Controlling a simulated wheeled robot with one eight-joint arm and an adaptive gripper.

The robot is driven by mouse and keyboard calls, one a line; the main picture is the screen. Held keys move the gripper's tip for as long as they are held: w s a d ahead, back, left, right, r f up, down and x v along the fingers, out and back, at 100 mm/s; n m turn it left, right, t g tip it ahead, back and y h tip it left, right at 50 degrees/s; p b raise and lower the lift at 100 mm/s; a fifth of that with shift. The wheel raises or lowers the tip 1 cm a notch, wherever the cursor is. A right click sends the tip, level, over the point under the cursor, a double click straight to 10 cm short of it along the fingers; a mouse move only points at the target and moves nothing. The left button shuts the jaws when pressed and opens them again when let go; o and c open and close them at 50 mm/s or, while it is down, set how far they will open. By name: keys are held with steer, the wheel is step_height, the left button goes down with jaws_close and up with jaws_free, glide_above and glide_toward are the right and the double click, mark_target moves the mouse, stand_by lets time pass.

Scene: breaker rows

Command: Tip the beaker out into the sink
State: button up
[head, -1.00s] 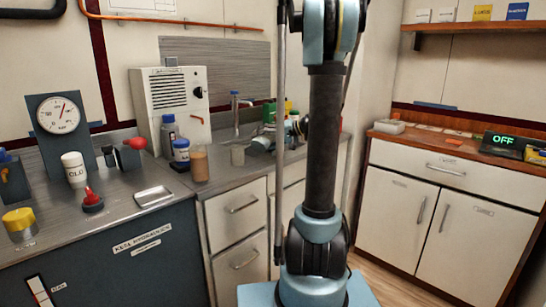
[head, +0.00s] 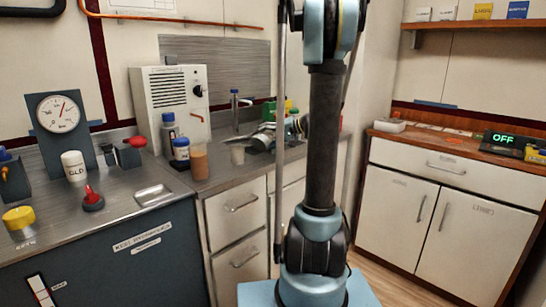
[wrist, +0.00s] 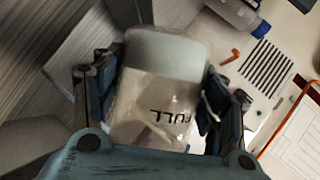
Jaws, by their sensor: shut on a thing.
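The beaker (head: 237,154) is a pale, cloudy cup over the counter in the head view. In the wrist view the beaker (wrist: 160,95) fills the space between my fingers, with the label "FULL" upside down. My gripper (head: 262,139) reaches it from the right, behind my arm column, and is shut on its sides. Its fingers (wrist: 157,100) flank the beaker in the wrist view. A tap (head: 235,106) stands behind the beaker by the steel back panel. The sink basin cannot be made out clearly. Whether the beaker is clear of the counter is hard to tell.
A tan-filled jar (head: 199,162), a white blue-capped bottle (head: 181,151) and a grey bottle (head: 169,133) stand close left of the beaker. A white vented box (head: 170,98) is behind them. Green and yellow items (head: 273,110) lie behind my gripper.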

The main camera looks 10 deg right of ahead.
steer(key=shift+f+m+y+p, duration=0.25)
steer(key=shift+m+y+p, duration=0.05)
steer(key=shift+m+p, duration=0.25)
stand_by(1.1)
steer(key=shift+w+d+r+m+g+y+p, duration=0.4)
steer(key=shift+w+d+r+m+p, duration=0.15)
steer(key=shift+w, duration=0.1)
stand_by(1.1)
steer(key=shift+w+d+f+m+y, duration=0.2)
steer(key=shift+f+m+y, duration=0.2)
steer(key=shift+m, duration=0.2)
stand_by(0.9)
steer(key=shift+r+g, duration=0.1)
steer(key=shift+g, duration=0.2)
